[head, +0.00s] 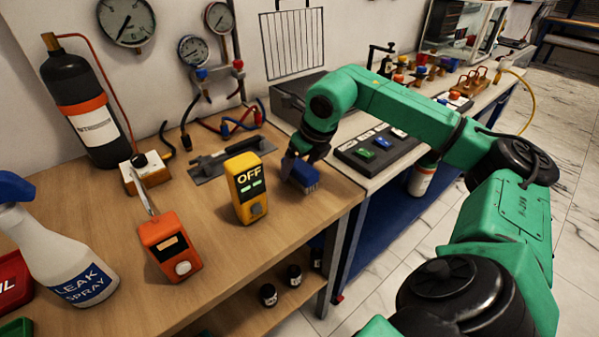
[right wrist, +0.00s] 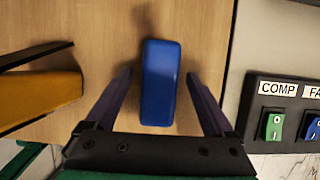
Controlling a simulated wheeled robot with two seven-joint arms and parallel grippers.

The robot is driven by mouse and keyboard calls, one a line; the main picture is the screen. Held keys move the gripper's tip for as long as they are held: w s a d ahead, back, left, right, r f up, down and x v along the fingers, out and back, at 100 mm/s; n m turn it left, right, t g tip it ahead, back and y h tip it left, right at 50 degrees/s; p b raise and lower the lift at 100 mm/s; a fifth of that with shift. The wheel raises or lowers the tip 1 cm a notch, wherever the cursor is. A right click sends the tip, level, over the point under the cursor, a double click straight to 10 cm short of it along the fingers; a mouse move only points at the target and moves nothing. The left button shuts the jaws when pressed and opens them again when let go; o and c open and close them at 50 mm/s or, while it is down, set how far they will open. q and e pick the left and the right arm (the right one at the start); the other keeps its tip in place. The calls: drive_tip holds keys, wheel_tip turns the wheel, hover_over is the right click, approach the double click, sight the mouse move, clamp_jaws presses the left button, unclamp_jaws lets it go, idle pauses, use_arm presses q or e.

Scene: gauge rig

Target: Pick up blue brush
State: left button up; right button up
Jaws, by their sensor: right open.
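The blue brush (head: 303,176) lies on the wooden bench near its right edge. In the right wrist view the brush (right wrist: 160,82) shows as a blue block from above, between my open fingers, with gaps on both sides. My right gripper (head: 292,162) reaches down at the brush and partly hides it. In the right wrist view my right gripper (right wrist: 160,95) has one finger on each side of the brush, and neither seems to touch it. My left gripper is not in view.
A yellow OFF device (head: 246,190) stands just left of the brush. An orange gauge device (head: 170,245) and a spray bottle (head: 55,250) stand further left. A black switch panel (head: 375,147) lies on the bench to the right. Bare wood (head: 215,285) is in front.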

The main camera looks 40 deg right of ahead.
sight(300, 164)
drive_tip(key=shift+f, duration=0.2)
idle(0.4)
drive_tip(key=shift+s, duration=0.1)
clamp_jaws()
drive_tip(key=shift+r, duration=0.65)
wheel_tip(300, 164, up, 19)
drive_tip(key=p, duration=0.6)
drive_tip(key=shift+r, duration=0.15)
